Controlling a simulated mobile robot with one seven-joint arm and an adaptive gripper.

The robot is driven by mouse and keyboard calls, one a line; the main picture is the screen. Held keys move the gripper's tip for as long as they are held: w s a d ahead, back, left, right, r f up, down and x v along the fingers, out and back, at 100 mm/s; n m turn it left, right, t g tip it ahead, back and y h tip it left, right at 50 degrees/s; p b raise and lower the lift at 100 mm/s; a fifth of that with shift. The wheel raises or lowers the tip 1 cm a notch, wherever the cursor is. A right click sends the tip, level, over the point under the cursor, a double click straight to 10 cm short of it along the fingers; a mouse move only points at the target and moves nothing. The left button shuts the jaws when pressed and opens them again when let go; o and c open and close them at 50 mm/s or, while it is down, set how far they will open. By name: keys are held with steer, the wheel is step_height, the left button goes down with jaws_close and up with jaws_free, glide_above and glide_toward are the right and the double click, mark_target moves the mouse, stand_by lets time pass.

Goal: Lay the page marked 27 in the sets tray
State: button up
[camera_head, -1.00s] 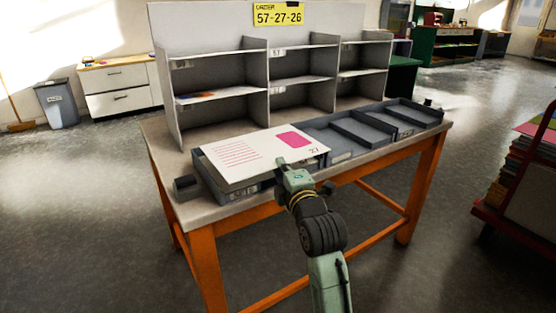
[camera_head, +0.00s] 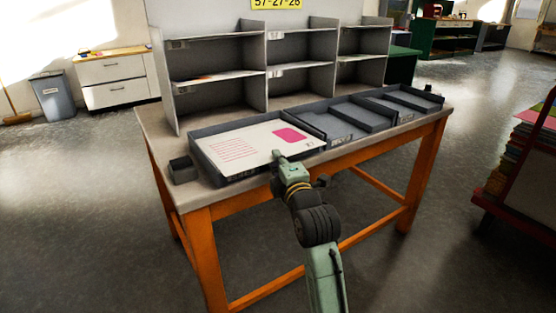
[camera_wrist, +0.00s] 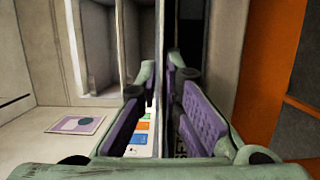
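The page marked 27 (camera_head: 262,149), white with pink lines and a pink block, lies flat inside the leftmost tray, the sets tray (camera_head: 197,160), within its low grey walls. My gripper (camera_head: 280,156) is at the front edge of that tray, by the page's near right side. In the wrist view my gripper (camera_wrist: 162,85) has its two purple-padded fingers apart, with a gap between them. Whether the page's edge still sits between the fingers is hard to tell.
More grey trays (camera_head: 345,128) stand in a row to the right on the table (camera_head: 160,128). A grey shelf unit (camera_head: 218,60) rises behind them. A red cart (camera_head: 520,205) stands at the right.

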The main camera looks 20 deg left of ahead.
steer(key=o, duration=0.4)
steer(key=shift+o, duration=0.2)
steer(key=v, duration=0.7)
steer(key=shift+s+d, duration=0.2)
steer(key=shift+r, duration=0.1)
steer(key=shift+c, duration=0.5)
